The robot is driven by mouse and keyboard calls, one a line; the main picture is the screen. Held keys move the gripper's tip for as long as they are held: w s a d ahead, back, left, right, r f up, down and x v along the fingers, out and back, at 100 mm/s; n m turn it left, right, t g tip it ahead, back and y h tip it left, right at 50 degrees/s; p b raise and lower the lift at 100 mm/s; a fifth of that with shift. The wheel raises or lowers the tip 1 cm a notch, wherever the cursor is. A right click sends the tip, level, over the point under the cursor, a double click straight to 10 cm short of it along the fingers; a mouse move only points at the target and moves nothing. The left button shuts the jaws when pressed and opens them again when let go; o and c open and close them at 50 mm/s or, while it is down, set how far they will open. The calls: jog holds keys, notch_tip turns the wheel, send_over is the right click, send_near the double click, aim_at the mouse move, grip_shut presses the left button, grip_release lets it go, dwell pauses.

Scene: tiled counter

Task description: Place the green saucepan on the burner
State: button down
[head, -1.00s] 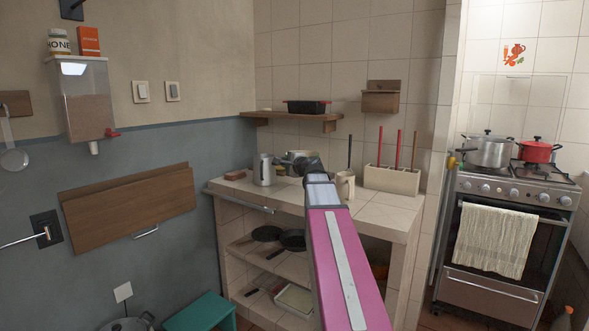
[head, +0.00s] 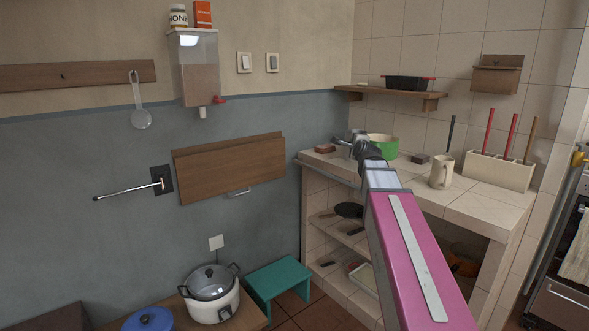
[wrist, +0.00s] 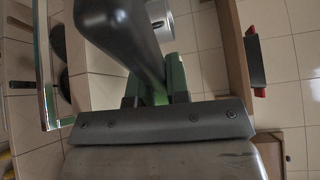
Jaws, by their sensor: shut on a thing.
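The green saucepan (head: 383,149) is at the far part of the tiled counter, partly hidden behind my arm. My gripper (head: 361,143) is right beside it and shut on it; I cannot tell whether the pan is clear of the counter. In the wrist view a green part (wrist: 173,76) shows at the jaws (wrist: 157,98), and a large dark shape, likely the handle, passes close to the camera.
A beige mug (head: 442,171) and a holder (head: 498,169) with upright sticks stand on the counter to the right. A shelf (head: 391,92) with a black pan is above. A green stool (head: 278,283) and rice cooker (head: 211,291) are lower left.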

jog(key=shift+h, duration=0.3)
jog(key=shift+s+a+r, duration=0.1)
jog(key=shift+a+r, duration=0.1)
jog(key=shift+a, duration=1)
jog(key=shift+a+r, duration=0.2)
jog(key=shift+a, duration=1)
